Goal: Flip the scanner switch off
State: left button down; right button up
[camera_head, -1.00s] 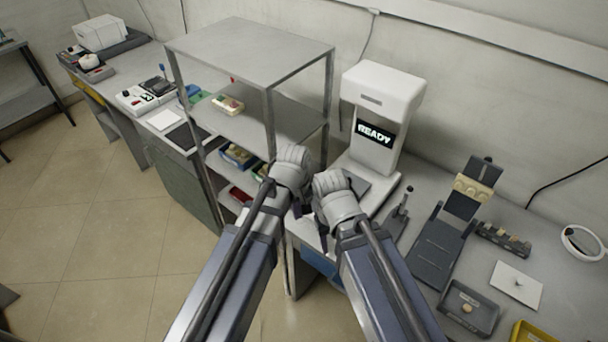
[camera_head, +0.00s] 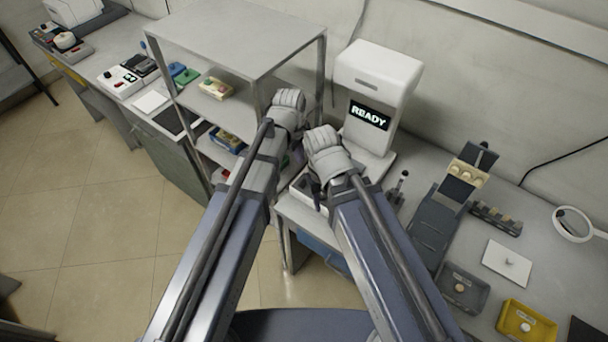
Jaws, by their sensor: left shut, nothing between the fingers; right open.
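The white scanner (camera_head: 378,72) stands upright on the right-hand bench, against the wall. Its dark screen (camera_head: 370,115) reads READY. I cannot make out a switch on it; my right gripper and arm cover part of its base. My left gripper (camera_head: 296,146) is shut and empty, between the shelf rack and the scanner. My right gripper (camera_head: 318,184) is open, lower and just right of the left one, over the front of the scanner's base. The fingers of both are small and partly hidden by the wrists. I cannot tell whether either touches the scanner.
A grey metal rack (camera_head: 235,38) with small bins stands close left of the scanner. Right of the scanner are a dark stand (camera_head: 435,225), a grey tray (camera_head: 481,292) and a yellow tray (camera_head: 505,328). Another bench with devices (camera_head: 122,82) is at the left.

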aim_at(305, 182)
pick_arm(q)
jog(key=f+b, duration=0.4)
jog(key=w+d+f+b, duration=0.1)
jog(key=f+b, duration=0.9)
jog(key=shift+w+d, duration=0.15)
jog(key=shift+w, duration=0.25)
pick_arm(e)
notch_tip(305, 182, down, 14)
